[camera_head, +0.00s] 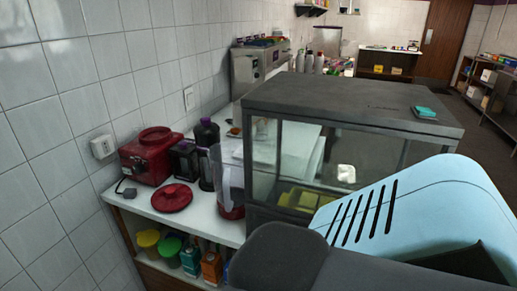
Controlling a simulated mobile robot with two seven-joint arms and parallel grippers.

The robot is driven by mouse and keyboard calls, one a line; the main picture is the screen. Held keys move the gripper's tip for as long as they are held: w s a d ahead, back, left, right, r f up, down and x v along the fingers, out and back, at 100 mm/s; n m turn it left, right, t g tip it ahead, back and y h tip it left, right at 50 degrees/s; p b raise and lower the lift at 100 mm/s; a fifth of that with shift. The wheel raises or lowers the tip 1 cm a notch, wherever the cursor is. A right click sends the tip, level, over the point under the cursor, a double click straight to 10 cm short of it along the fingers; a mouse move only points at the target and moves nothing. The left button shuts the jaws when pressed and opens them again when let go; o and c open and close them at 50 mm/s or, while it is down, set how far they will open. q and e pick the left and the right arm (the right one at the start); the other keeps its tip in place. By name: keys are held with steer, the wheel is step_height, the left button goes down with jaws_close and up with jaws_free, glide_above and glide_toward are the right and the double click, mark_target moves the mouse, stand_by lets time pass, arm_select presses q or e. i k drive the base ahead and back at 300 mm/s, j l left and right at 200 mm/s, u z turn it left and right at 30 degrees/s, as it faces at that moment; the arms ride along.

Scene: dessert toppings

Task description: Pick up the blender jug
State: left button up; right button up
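The blender jug (231,190) is a clear, upright container with a dark red lower part. It stands on the white counter near its front edge, close to the left side of the glass display case. A red round lid (172,197) lies flat on the counter to its left. The red blender base (150,155) stands by the tiled wall at the back left. Neither of my grippers is in view. A large light-blue and dark-grey part of my own body fills the lower right and hides what is behind it.
The glass display case (350,100) with yellow items inside stands right of the jug. Dark bottles (207,150) stand behind the jug. The white counter (205,215) has bare room between lid and jug. A shelf below holds tubs and cartons (190,259).

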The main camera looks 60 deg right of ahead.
mark_target(225, 157)
steer(key=z, duration=1.65)
